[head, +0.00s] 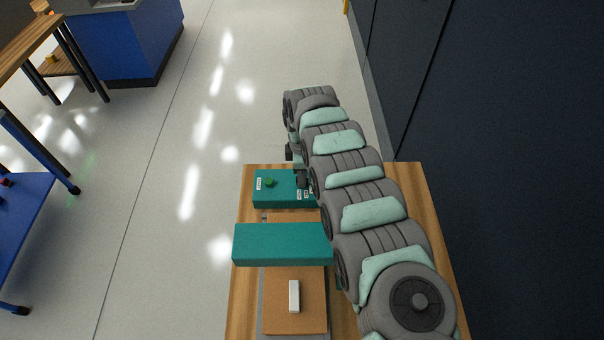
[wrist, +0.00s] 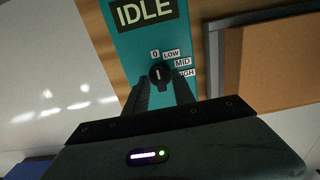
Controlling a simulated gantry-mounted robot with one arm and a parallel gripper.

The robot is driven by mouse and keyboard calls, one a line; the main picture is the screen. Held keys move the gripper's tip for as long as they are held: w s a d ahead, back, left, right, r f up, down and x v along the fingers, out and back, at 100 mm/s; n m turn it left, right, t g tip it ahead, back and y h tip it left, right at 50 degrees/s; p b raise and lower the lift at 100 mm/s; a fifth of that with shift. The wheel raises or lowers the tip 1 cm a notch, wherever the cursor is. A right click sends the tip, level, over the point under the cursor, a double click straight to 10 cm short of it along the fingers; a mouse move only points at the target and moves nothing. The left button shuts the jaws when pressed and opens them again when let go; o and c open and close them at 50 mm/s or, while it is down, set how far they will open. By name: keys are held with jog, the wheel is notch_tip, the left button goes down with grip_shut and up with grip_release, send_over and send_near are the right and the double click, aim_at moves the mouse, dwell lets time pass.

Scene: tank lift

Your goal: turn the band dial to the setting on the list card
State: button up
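The band dial (wrist: 160,75) is a small black knob with a white mark on a teal panel (wrist: 133,45). Labels 0, LOW, MID and HIGH curve around its top and right. The mark is roughly upright, towards 0, though it is small. My gripper (wrist: 161,86) has its two dark fingers on either side of the dial, apart, with the dial between their tips; firm contact is not visible. In the head view my arm covers the dial and part of the teal panel box (head: 285,203). I see no readable list card.
The panel display (wrist: 145,12) reads IDLE. A raised teal block (head: 283,244) stands nearer, before a brown board (head: 275,315) bearing a white bar (head: 294,296). The wooden table (head: 408,180) has a bare strip at right.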

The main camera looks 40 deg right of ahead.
grip_shut()
jog(key=shift+m+p, duration=0.3)
jog(key=shift+p, duration=0.05)
jog(key=shift+a+r+m+p, duration=0.1)
jog(key=shift+m+p, duration=0.55)
jog(key=shift+m, duration=0.25)
jog(key=shift+m+p, duration=0.7)
jog(key=shift+m, duration=1.5)
jog(key=shift+o, duration=0.7)
grip_release()
